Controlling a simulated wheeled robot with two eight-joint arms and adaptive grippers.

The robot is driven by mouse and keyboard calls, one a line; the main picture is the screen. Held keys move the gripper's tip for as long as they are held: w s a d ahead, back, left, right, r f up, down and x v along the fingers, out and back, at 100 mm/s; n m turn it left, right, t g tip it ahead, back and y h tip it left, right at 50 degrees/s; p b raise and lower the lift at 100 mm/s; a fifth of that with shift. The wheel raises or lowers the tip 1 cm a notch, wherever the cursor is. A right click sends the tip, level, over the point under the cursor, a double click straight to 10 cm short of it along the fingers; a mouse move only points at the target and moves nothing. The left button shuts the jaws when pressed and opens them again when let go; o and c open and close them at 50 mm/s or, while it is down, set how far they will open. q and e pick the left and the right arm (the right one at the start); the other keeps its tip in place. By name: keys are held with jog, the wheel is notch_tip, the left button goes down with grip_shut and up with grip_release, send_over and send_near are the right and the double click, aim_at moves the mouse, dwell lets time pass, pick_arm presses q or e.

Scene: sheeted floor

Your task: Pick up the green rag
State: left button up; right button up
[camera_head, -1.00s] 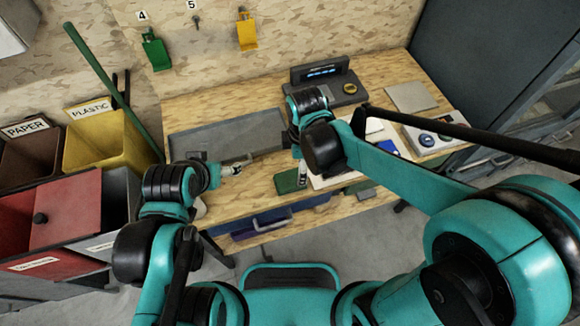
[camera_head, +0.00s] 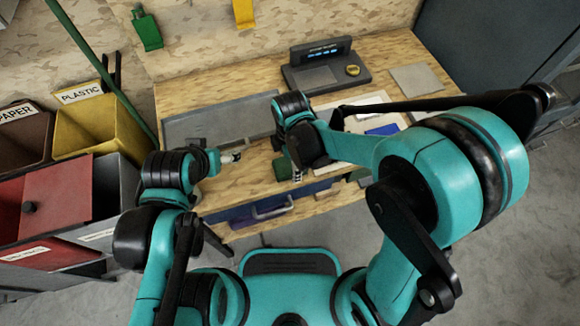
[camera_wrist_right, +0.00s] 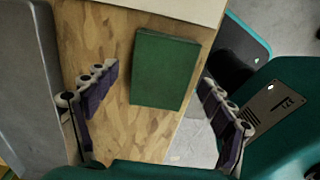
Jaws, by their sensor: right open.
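The green rag (camera_wrist_right: 165,68) lies flat and folded on the wooden workbench, close to its front edge. In the head view it is a small green patch (camera_head: 281,169), partly covered by my right arm. My right gripper (camera_wrist_right: 160,105) is open above the bench, with its two purple-padded fingers on either side of the rag and apart from it. Nothing is between the fingers at their tips. My left gripper (camera_head: 231,157) is over the bench's front left part, away from the rag; its fingers are too small to read.
A grey tray (camera_head: 200,127) lies on the bench left of the rag. A dark scale (camera_head: 325,74) stands at the back. White sheets and a blue item (camera_head: 383,130) lie to the right. A drawer (camera_head: 268,208) is under the front edge. Bins (camera_head: 95,126) stand at left.

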jog(key=shift+r, duration=0.1)
jog(key=shift+c, duration=0.3)
jog(key=c, duration=1.2)
jog(key=shift+r+p, duration=0.35)
jog(key=shift+r, duration=0.15)
jog(key=r, duration=0.1)
jog(key=r+p, duration=0.2)
jog(key=r, duration=0.1)
jog(key=shift+s+d, duration=0.2)
jog(key=shift+d, duration=0.15)
jog(key=s+d+r+p, duration=0.1)
jog(key=s+d+r, duration=0.1)
jog(key=d, duration=0.1)
jog(key=s+d+r+p, duration=0.1)
jog(key=d+r, duration=0.1)
jog(key=d, duration=0.1)
jog(key=s+d+r+p, duration=0.2)
jog(key=d, duration=0.1)
jog(key=shift+s+d, duration=0.15)
jog(key=shift+s, duration=0.2)
